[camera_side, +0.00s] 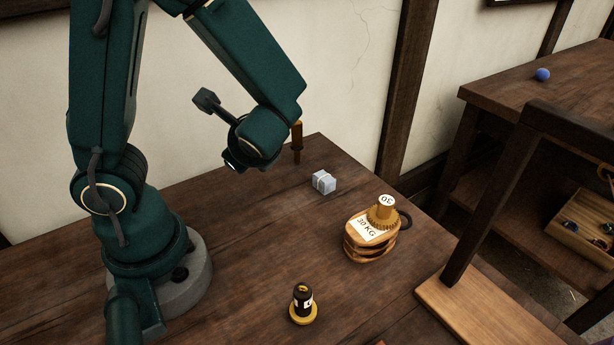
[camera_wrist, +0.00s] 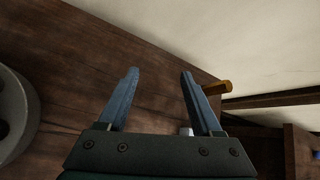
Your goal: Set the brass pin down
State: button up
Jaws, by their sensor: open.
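A brass-brown pin (camera_side: 297,141) stands upright near the back edge of the table in the side view, with a thick upper part and a thinner lower part. In the wrist view an orange-brown piece, which looks like the same pin (camera_wrist: 217,88), shows just beyond the right finger, outside the jaws. My gripper (camera_wrist: 159,72) is open, with only bare table top showing between its fingers. In the side view my wrist is above the table, left of the pin, and the fingers cannot be made out.
A blue ball (camera_side: 542,74) lies on another bench. The table (camera_side: 240,230) is clear at mid-left.

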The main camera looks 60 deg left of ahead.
jog(key=s+d+r+n+t+h, duration=0.3)
jog(key=d+r+n+h, duration=0.4)
jog(key=d+n+h, duration=0.3)
jog(key=d+n, duration=0.2)
jog(key=n, duration=0.2)
jog(key=shift+s+d+r, duration=0.15)
jog(key=shift+s+d, duration=0.2)
